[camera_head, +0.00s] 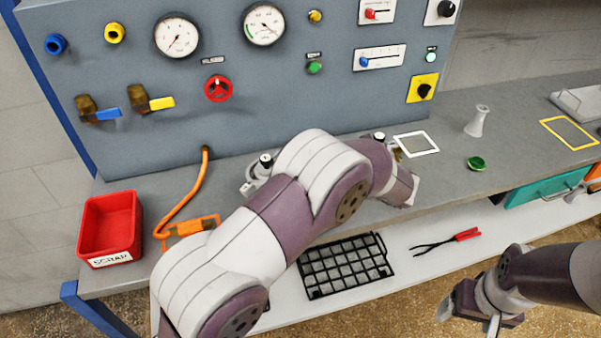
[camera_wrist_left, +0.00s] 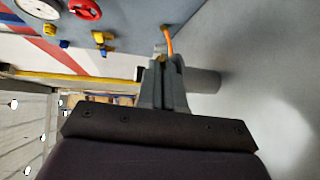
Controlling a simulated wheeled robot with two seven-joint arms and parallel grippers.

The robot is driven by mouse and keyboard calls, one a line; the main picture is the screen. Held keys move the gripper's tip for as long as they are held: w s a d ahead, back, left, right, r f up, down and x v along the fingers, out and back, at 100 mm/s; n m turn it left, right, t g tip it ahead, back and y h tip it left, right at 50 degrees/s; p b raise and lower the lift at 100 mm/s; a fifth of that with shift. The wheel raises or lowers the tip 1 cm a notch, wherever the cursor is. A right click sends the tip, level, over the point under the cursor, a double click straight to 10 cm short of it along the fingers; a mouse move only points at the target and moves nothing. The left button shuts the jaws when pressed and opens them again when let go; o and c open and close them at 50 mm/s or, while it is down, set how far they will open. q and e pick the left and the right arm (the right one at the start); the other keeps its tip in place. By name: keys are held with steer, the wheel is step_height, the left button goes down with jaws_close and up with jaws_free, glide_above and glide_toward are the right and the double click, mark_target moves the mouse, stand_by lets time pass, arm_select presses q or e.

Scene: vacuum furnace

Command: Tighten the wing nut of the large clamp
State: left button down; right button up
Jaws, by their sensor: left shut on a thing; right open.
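My left gripper (camera_wrist_left: 163,66) is shut, with a small brass-yellow bit, apparently the wing nut (camera_wrist_left: 162,58), between its fingertips in the left wrist view. The rest of the nut is hidden by the fingers. A grey cylinder (camera_wrist_left: 205,82) lies just behind the fingers. In the head view my left arm crosses the bench and hides these fingers and most of what they hold. Metal fittings (camera_head: 258,168) show behind the arm; I cannot tell whether they belong to the large clamp. My right gripper (camera_head: 468,315) is open and empty in front of the bench, at the lower right.
A red scrap bin (camera_head: 110,228) stands at the bench's left end. An orange hose (camera_head: 184,205) runs down from the panel. A black grid tray (camera_head: 347,268) and red-handled pliers (camera_head: 455,240) lie on the lower shelf. A white cone (camera_head: 477,121) and green disc (camera_head: 476,163) stand right.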

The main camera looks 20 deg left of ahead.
arm_select(q)
steer(key=shift+n+b, duration=0.6)
steer(key=shift+b, duration=0.1)
steer(key=c, duration=1.5)
jaws_free()
steer(key=shift+c, duration=0.2)
steer(key=v, duration=1.2)
steer(key=shift+d+r+b, duration=0.3)
steer(key=shift+b, duration=0.1)
